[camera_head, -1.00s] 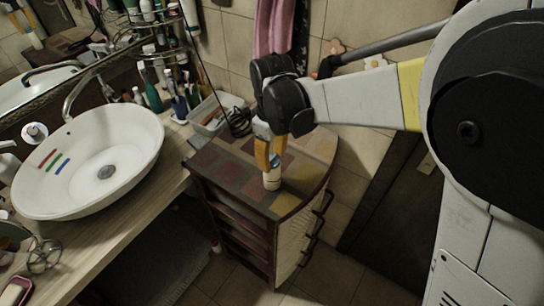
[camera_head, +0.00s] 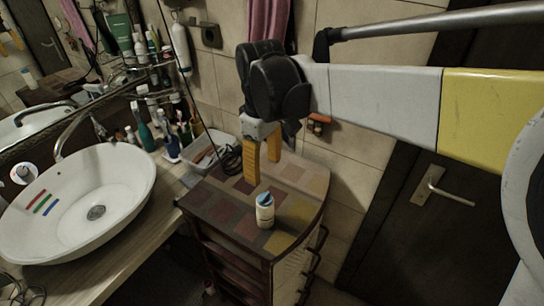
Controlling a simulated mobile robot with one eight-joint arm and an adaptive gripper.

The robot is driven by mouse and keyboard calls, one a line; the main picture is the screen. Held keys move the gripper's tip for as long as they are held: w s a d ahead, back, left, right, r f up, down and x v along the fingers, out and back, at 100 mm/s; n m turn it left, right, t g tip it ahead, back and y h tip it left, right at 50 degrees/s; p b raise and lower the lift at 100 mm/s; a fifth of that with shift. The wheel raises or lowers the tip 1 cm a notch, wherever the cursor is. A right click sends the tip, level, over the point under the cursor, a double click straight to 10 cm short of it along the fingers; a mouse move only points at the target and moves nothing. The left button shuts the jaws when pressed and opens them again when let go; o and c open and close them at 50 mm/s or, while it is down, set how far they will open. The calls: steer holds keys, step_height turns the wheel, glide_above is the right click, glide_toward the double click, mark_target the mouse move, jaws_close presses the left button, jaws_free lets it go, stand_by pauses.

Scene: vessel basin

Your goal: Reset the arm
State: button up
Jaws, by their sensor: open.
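My gripper (camera_head: 262,164) hangs at the end of my arm over the back part of the small wooden cabinet (camera_head: 222,207). Its two orange fingers point down, spread apart, with nothing between them. A small white bottle with a blue cap (camera_head: 265,210) stands upright on the checkered cabinet top, in front of the fingers and apart from them in the picture. My arm reaches in from the right, across the upper part of the view.
A white basin (camera_head: 120,170) with red, green and blue strips sits on the wooden counter at left. A tray (camera_head: 208,150), toothbrushes and bottles stand near the wall. A pink towel (camera_head: 268,22) hangs behind my gripper. A dark door (camera_head: 405,215) is at right.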

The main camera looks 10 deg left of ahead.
steer(key=shift+r, duration=0.5)
steer(key=s+d+f+m+t+y+b, duration=0.1)
steer(key=s+d+m+t+b, duration=0.2)
steer(key=d, duration=0.6)
steer(key=s+d+f+m+t+b, duration=0.15)
steer(key=d+m, duration=0.25)
steer(key=d, duration=0.6)
steer(key=s+d+f+m+t+h+b, duration=0.1)
steer(key=s+d+f+m+b, duration=0.3)
steer(key=d, duration=0.6)
steer(key=s+f+m+t, duration=0.1)
steer(key=s+f+m, duration=0.1)
steer(key=s, duration=0.1)
steer(key=shift+s+d+f, duration=0.15)
steer(key=shift+f, duration=0.25)
steer(key=shift+t, duration=0.25)
